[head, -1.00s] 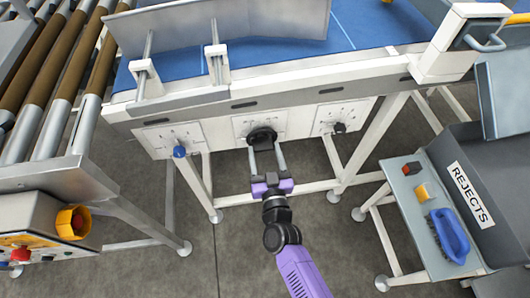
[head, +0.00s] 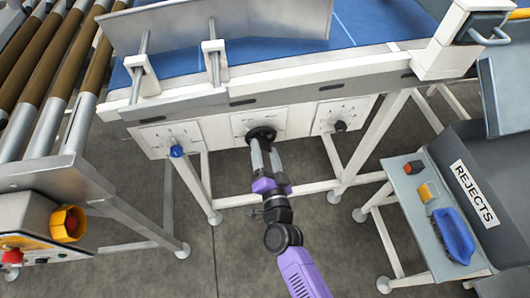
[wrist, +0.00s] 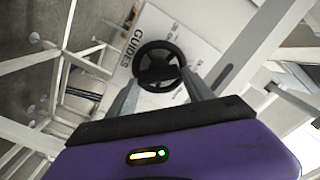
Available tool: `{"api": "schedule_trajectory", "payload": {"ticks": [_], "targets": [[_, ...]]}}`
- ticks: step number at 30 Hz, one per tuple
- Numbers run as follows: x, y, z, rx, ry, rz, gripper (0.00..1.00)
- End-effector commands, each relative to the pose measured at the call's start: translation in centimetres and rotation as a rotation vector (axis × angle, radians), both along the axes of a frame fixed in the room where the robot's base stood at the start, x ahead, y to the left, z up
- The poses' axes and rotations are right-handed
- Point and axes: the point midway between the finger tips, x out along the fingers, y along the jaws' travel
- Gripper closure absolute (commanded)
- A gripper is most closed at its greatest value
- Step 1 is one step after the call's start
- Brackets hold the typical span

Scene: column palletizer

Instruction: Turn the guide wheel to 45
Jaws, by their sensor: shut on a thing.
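The guide wheel is a black handwheel (head: 262,134) on the middle white panel of the conveyor's front side. In the wrist view the wheel (wrist: 159,66) sits on a panel (wrist: 186,32) marked GUIDES, with a bar across its middle. My gripper (head: 265,148) reaches up to the wheel from below, and its fingers are shut on the wheel's bar. In the wrist view my gripper (wrist: 158,80) has one finger at each side of the wheel's lower part. The scale numbers and any pointer are too small or hidden to read.
A blue knob (head: 177,151) is on the left panel and a black knob (head: 340,126) on the right panel. Frame legs (head: 338,168) stand beside my arm. A small side table (head: 413,205) holds a blue brush (head: 453,236), next to the REJECTS bin (head: 473,194).

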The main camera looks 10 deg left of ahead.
Motion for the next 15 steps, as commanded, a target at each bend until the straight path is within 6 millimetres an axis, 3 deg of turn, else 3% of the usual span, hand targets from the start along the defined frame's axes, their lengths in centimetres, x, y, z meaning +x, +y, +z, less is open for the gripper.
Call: {"api": "schedule_trajectory", "payload": {"ticks": [15], "targets": [[0.0, -0.1, -0.1, 0.144, 0.042, -0.001, 0.8]]}}
